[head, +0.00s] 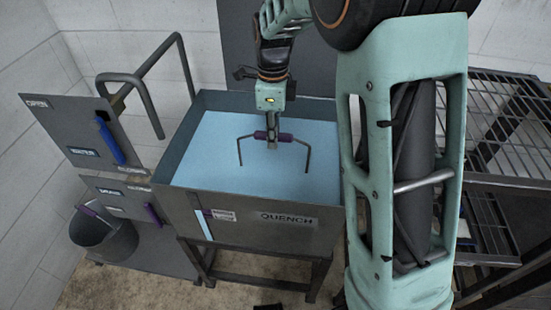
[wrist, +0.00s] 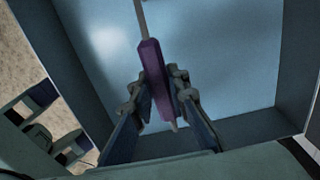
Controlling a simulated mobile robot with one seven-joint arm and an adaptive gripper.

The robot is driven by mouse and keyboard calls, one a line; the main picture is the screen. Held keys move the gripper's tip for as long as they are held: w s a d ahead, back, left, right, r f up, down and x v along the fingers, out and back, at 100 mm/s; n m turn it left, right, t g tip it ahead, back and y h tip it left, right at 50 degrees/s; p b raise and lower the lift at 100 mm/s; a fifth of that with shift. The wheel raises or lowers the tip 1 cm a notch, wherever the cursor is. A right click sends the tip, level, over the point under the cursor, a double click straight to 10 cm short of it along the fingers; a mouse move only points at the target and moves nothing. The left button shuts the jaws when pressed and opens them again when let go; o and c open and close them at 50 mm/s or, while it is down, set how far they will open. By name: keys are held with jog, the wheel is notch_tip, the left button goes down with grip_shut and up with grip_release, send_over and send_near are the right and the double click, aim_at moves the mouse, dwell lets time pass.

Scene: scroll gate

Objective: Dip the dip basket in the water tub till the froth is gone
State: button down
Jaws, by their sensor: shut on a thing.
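The water tub (head: 255,220) is a grey metal tank labelled QUENCH, full of light blue water (head: 215,165). In the head view, my gripper (head: 272,140) is above the water, shut on the purple grip of the dip basket's handle (head: 286,137). The handle's two bent rods go down into the water; the basket body below is hidden. In the wrist view, the purple grip (wrist: 155,75) sits between the fingers of my gripper (wrist: 160,95), over the water. I see no froth on the visible surface.
At the left are grey panels labelled OPEN and WATER (head: 75,130) with a blue lever (head: 110,138), a bent pipe (head: 145,95) and a dark bucket (head: 105,238). A wire rack (head: 510,130) stands at the right. The tub walls surround the handle.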

jog(key=shift+r, duration=0.15)
dwell(0.3)
notch_tip(320, 180, up, 22)
jog(key=p, duration=1.8)
dwell(1.4)
